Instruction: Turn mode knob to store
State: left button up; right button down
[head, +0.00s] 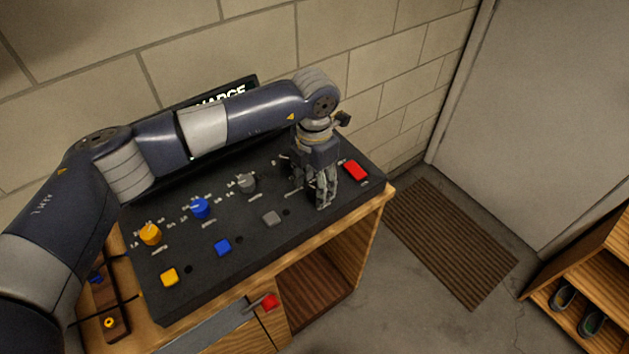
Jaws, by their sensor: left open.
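The dark control panel (255,245) lies on a wooden cabinet. Its screen (250,85) stands behind, mostly hidden by my left arm, with only the letters "ARGE" legible. My left gripper (325,201) points down over the right part of the panel, open. A dark round shape, perhaps the mode knob (311,191), shows beside the fingers, largely covered by them. I cannot tell its setting or whether the fingers touch it. Yellow (150,234), blue (201,208) and grey (247,183) knobs stand in a row to the left. My right gripper is out of view.
A red button (355,170) sits right of the gripper. A block wall is close behind. Floor with a brown mat (450,242) lies to the right, near a shoe shelf (590,290).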

pick_arm(q)
jog(key=shift+s+f, duration=0.1)
jog(key=shift+f, duration=0.45)
jog(key=c, duration=1.1)
jog(key=shift+f+m+b, duration=0.1)
jog(key=shift+m+b, duration=0.2)
jog(key=shift+b, duration=0.3)
jog(key=m+b, duration=0.4)
jog(key=b, duration=0.3)
jog(key=shift+f+m+b, duration=0.1)
jog(key=shift+m+b, duration=0.2)
jog(key=shift+b, duration=0.05)
jog(key=shift+r+m+b, duration=0.25)
jog(key=shift+m+b, duration=1.15)
jog(key=o, duration=1.1)
